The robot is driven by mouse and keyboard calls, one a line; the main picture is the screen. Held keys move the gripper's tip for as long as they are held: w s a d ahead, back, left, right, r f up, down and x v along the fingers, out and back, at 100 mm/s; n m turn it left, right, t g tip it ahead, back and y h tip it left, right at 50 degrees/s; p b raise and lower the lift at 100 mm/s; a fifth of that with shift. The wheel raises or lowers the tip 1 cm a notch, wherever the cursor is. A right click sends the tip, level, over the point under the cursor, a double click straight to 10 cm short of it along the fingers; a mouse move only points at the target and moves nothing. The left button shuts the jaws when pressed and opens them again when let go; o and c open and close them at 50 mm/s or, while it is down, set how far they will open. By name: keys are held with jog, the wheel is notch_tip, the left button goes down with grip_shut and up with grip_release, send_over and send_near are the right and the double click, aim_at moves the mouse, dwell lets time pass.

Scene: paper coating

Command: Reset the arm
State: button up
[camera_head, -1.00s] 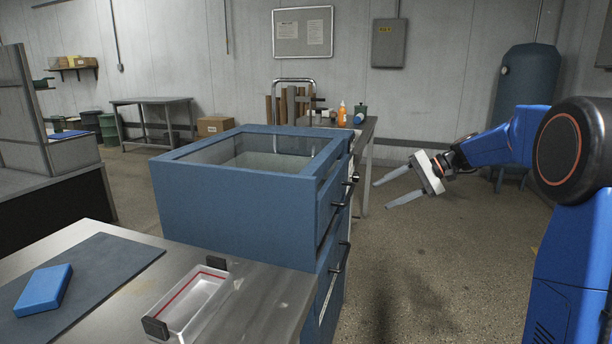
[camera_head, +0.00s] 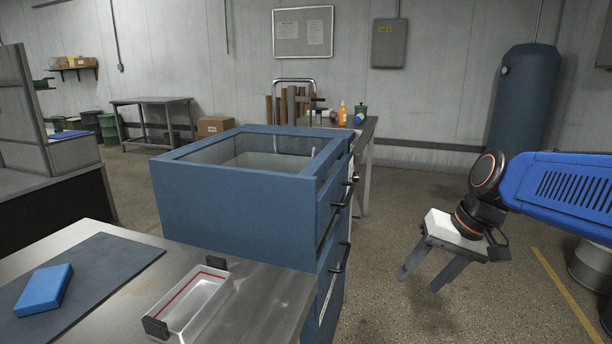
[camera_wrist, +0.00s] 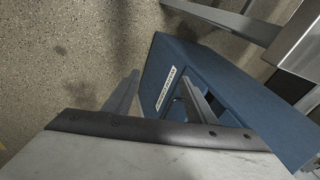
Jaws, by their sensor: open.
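My gripper (camera_head: 420,278) is open and empty in the head view, to the right of the blue cabinet, with its fingers pointing down and to the left over the bare floor. My blue arm reaches in from the right edge. In the wrist view, the two fingers (camera_wrist: 160,95) stand apart with nothing between them. The blue cabinet (camera_head: 235,215) has a glass-topped opening and dark drawer handles on its right side. It also shows in the wrist view (camera_wrist: 215,70), with a white label on it.
A steel table (camera_head: 262,300) at the front left holds a clear tray (camera_head: 218,300) with dark handles and a blue block (camera_head: 43,289) on a dark mat (camera_head: 110,262). A workbench (camera_head: 365,130) with bottles stands behind the cabinet. A blue tank (camera_head: 523,100) stands at the back right.

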jog(key=s+d+f+n+t+h, duration=0.1)
jog(key=s+d+f, duration=0.1)
jog(key=s, duration=0.4)
jog(key=s+d+f+t+h, duration=0.1)
jog(key=s+d+f+h, duration=0.1)
jog(key=s+f, duration=0.3)
jog(key=shift+s+d+n, duration=0.4)
jog(key=shift+s, duration=0.8)
